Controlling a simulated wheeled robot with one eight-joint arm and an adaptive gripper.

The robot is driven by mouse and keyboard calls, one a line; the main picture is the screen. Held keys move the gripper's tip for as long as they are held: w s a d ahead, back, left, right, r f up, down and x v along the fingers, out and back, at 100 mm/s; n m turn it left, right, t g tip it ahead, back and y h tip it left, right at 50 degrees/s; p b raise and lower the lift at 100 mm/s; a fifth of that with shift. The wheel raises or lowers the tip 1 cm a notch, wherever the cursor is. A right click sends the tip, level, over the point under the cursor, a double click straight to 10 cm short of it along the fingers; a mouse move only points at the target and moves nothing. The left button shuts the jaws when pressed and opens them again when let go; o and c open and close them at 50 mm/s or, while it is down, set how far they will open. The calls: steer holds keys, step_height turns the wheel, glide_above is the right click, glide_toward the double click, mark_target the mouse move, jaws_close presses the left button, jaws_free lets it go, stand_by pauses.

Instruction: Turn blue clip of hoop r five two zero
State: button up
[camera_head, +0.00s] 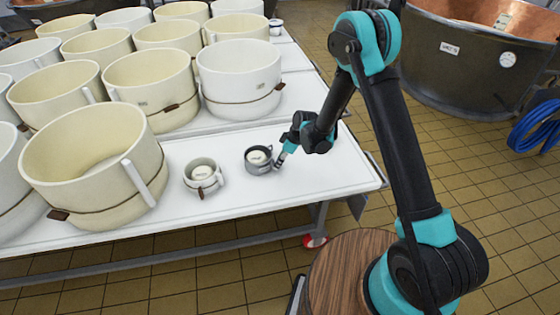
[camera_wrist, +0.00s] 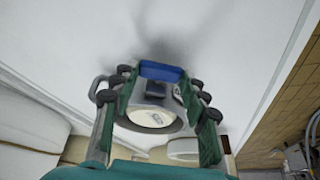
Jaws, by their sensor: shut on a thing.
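A small dark grey metal hoop (camera_head: 258,166) stands on the white table near its front right, with a pale labelled round inside. The wrist view shows the hoop (camera_wrist: 118,104) from above, with the pale round (camera_wrist: 151,118) in it. Its blue clip (camera_wrist: 160,71) lies between my fingertips. My gripper (camera_wrist: 158,76) is shut on the clip, one finger at each end. In the head view my gripper (camera_head: 281,160) reaches down at the hoop's right side, and the clip is too small to make out. I cannot read the hoop's label.
Large cream moulds (camera_head: 95,160) fill the table's left and back. The table's right front corner (camera_head: 345,182) is clear. A copper vat (camera_head: 450,70) stands beyond, with a blue hose (camera_head: 540,125) beside it.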

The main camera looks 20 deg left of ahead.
steer(key=shift+w+g, duration=0.1)
steer(key=shift+g, duration=0.2)
steer(key=g, duration=0.2)
steer(key=w+m+g, duration=0.1)
steer(key=g, duration=0.1)
steer(key=shift+w+f, duration=0.1)
steer(key=shift+f, duration=0.05)
steer(key=shift+w+f+m+g, duration=0.15)
steer(key=shift+m+g, duration=0.05)
steer(key=shift+g, duration=0.7)
steer(key=shift+w+f+m+g, duration=0.1)
steer(key=shift+w+m+g, duration=0.1)
steer(key=shift+g, duration=0.7)
steer(key=o, duration=1.2)
steer(key=shift+s, duration=0.1)
